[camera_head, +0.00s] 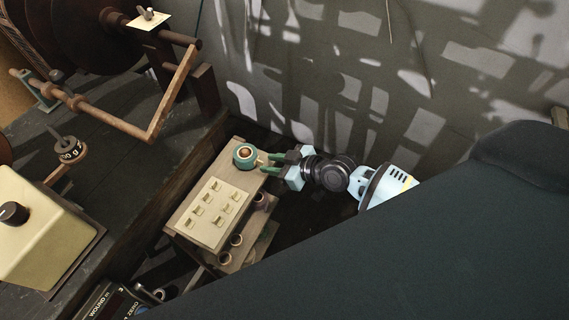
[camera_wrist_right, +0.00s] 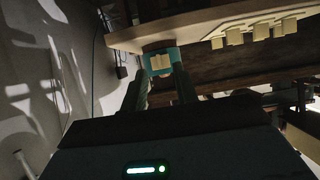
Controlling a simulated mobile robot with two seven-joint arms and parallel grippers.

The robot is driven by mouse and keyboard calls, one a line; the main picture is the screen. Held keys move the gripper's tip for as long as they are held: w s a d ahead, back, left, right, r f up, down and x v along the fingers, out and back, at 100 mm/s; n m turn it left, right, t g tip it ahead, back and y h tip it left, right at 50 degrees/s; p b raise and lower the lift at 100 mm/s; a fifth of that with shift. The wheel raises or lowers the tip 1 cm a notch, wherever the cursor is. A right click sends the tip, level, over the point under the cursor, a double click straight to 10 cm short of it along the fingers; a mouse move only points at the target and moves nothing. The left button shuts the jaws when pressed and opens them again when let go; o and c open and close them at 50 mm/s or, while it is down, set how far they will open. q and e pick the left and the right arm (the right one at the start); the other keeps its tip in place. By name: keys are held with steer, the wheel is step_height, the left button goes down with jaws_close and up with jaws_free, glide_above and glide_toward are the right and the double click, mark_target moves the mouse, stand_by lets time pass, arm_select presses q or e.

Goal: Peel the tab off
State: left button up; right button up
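A teal tape roll (camera_head: 236,158) with a brown centre sits at the far end of a wooden stand. A small cream tab (camera_wrist_right: 161,62) sticks out from the roll's side. My right gripper (camera_head: 266,163) reaches in from the right, with its green fingers beside the roll. In the right wrist view the fingers (camera_wrist_right: 159,74) are apart, one on each side of the tab, with a gap visible around it. Several cream tabs (camera_head: 211,203) stand on a pale plate on the stand. My left gripper is not in view.
The wooden stand (camera_head: 235,176) has round spools on its lower side. A dark bench (camera_head: 110,175) on the left carries a winding machine (camera_head: 85,35) with a crank and a cream box (camera_head: 40,232) with a knob. A grey wall (camera_head: 330,70) stands close behind.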

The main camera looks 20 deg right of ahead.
steer(key=shift+x, duration=1.2)
steer(key=shift+c, duration=0.3)
jaws_close()
steer(key=shift+s+d, duration=0.25)
steer(key=shift+s, duration=0.05)
steer(key=shift+s+d, duration=0.8)
steer(key=shift+s, duration=0.15)
steer(key=shift+s+d, duration=0.75)
steer(key=shift+s, duration=0.25)
